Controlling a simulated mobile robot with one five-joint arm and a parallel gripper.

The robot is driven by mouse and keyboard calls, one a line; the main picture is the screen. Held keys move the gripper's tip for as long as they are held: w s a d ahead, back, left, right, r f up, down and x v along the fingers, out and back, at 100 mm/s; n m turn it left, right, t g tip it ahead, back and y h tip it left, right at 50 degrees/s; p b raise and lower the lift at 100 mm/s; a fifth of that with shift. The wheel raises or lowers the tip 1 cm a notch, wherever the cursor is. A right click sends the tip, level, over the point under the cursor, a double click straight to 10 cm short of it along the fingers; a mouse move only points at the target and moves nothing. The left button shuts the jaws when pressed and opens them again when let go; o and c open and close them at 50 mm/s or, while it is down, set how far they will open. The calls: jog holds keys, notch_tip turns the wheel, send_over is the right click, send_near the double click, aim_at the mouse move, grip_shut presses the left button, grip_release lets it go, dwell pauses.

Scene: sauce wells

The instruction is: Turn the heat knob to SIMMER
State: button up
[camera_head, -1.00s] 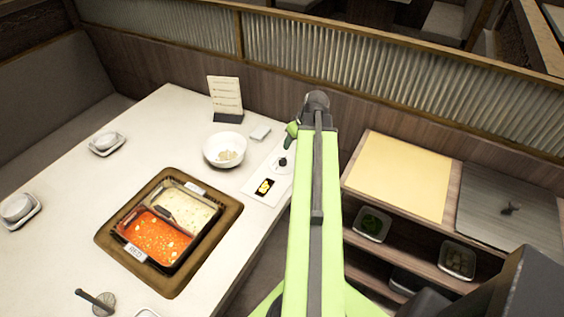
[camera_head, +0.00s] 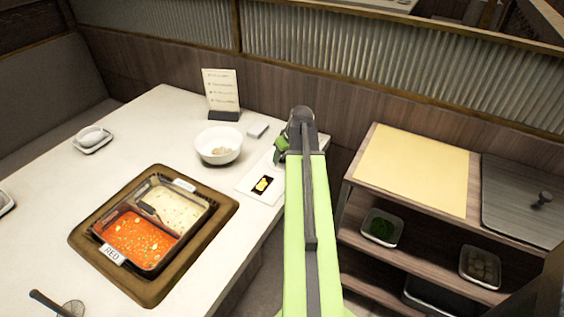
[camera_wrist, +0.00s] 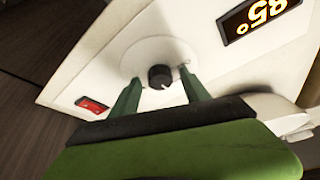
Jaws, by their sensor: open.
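The heat knob (camera_wrist: 160,76) is a small black dial with a light pointer mark, on a white control panel (camera_wrist: 110,65) in the wrist view. My gripper (camera_wrist: 158,88) is open, with one green finger on each side of the knob. I cannot tell whether the fingers touch it. A display (camera_wrist: 262,15) on the panel shows amber digits that read 85°, and a red switch (camera_wrist: 92,104) sits at the panel's other end. In the head view my gripper (camera_head: 281,148) is over the panel (camera_head: 258,192), and my arm hides the knob. No SIMMER label is readable.
A two-part pot (camera_head: 150,225) with red and pale broth is set in the table left of the panel. A white bowl (camera_head: 218,146) and a menu card (camera_head: 221,92) stand close by. A shelf unit (camera_head: 410,172) with trays is to the right.

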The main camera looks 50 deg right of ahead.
jog(key=shift+r, duration=0.1)
grip_shut()
jog(key=shift+a+m+h, duration=0.15)
jog(key=shift+m+h, duration=0.25)
jog(key=shift+m, duration=0.5)
jog(key=shift+m+g+h, duration=0.4)
jog(key=shift+m+h, duration=0.1)
jog(key=shift+m, duration=0.9)
grip_release()
jog(key=shift+r, duration=0.1)
